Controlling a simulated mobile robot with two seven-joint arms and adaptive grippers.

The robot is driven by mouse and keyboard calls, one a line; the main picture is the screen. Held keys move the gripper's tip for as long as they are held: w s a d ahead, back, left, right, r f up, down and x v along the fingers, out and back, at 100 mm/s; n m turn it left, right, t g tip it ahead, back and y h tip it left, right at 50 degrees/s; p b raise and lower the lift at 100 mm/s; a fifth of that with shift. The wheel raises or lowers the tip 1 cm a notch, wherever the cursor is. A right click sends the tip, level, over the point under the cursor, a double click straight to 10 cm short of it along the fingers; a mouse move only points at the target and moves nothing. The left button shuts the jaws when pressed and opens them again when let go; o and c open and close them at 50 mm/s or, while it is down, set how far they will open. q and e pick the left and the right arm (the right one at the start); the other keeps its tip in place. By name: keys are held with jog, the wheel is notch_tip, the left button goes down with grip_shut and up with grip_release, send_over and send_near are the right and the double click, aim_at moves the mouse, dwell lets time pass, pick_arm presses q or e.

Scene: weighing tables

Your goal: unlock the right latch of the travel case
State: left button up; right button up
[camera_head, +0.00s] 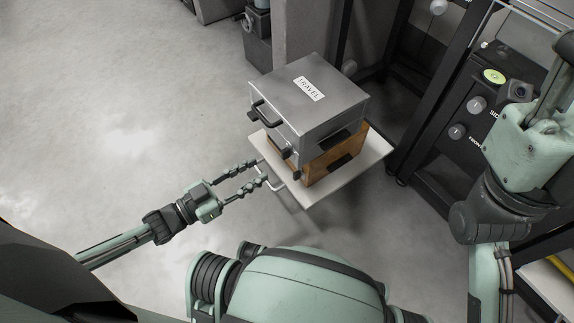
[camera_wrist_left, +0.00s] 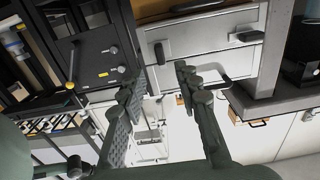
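The grey travel case (camera_head: 345,100) with its TRAVEL label sits on a brown wooden box (camera_head: 322,168) in the head view. Its front has a dark handle (camera_head: 267,114) and a small dark latch (camera_head: 287,153) near the lower right corner. My left gripper (camera_head: 264,172) is open and empty, left of the stack and apart from the latch. In the left wrist view its fingers (camera_wrist_left: 158,78) are spread, and a light grey front (camera_wrist_left: 200,42) with dark fittings lies beyond them. My right arm shows at the right, but its gripper is not visible.
The stack stands on a small white table (camera_head: 373,155) with a metal rail (camera_head: 268,183) at its front left. A dark rack (camera_head: 460,100) stands to the right. The floor (camera_head: 120,110) to the left is clear.

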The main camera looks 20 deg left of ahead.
aim_at(282, 155)
pick_arm(q)
jog(key=b+x, duration=0.1)
jog(key=x, duration=0.6)
jog(key=shift+w+d, duration=0.2)
grip_shut()
